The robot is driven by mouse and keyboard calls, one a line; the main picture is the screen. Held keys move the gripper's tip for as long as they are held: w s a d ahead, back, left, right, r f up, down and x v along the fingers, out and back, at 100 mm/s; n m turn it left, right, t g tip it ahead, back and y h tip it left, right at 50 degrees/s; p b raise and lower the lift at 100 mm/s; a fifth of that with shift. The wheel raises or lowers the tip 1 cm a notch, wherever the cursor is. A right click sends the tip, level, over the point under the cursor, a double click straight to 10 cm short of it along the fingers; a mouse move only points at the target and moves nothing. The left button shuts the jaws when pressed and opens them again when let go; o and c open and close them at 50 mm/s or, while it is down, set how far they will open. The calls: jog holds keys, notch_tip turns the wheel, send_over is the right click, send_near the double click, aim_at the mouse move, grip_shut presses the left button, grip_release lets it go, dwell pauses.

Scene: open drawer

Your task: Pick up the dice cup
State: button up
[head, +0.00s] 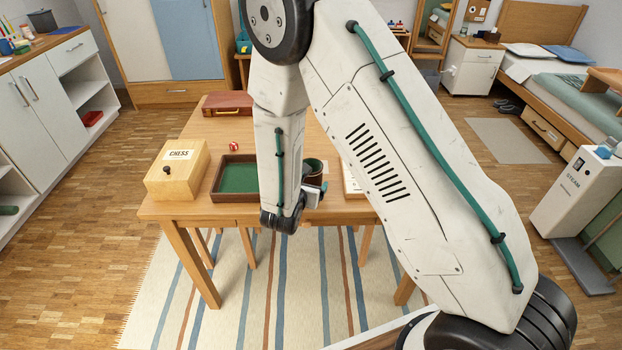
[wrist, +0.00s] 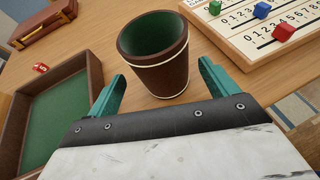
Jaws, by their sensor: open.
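The dice cup (wrist: 156,78) is brown with pale bands and a green lining. It stands upright on the wooden table, its open mouth facing up. In the head view the dice cup (head: 313,169) is partly hidden behind my arm. My gripper (wrist: 160,84) is open, with its two green fingers spread on the near left and near right of the cup. The cup is in front of the gap between the fingertips, and nothing is held. In the head view the fingers are mostly hidden by my wrist.
A green-lined tray (wrist: 94,67) lies left of the cup, with a red die (wrist: 40,68) beyond it. A numbered board (wrist: 221,42) with coloured cubes is close on the right. A brown case (wrist: 43,24) lies farther back. A chess box (head: 178,184) stands at the table's left.

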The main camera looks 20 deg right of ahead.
aim_at(314, 166)
jog(key=x, duration=0.4)
jog(key=shift+d+r, duration=0.1)
jog(key=shift+d, duration=0.15)
jog(key=c, duration=1.1)
jog(key=shift+r, duration=0.2)
jog(key=shift+r, duration=1.55)
jog(key=s+a+r, duration=0.1)
jog(key=s+a, duration=0.1)
jog(key=s, duration=0.5)
jog(key=s+a+r, duration=0.1)
jog(key=s+a, duration=0.2)
jog(key=s, duration=0.5)
jog(key=shift+s+d+r, duration=0.1)
jog(key=shift+s+r, duration=0.05)
jog(key=shift+r, duration=2.15)
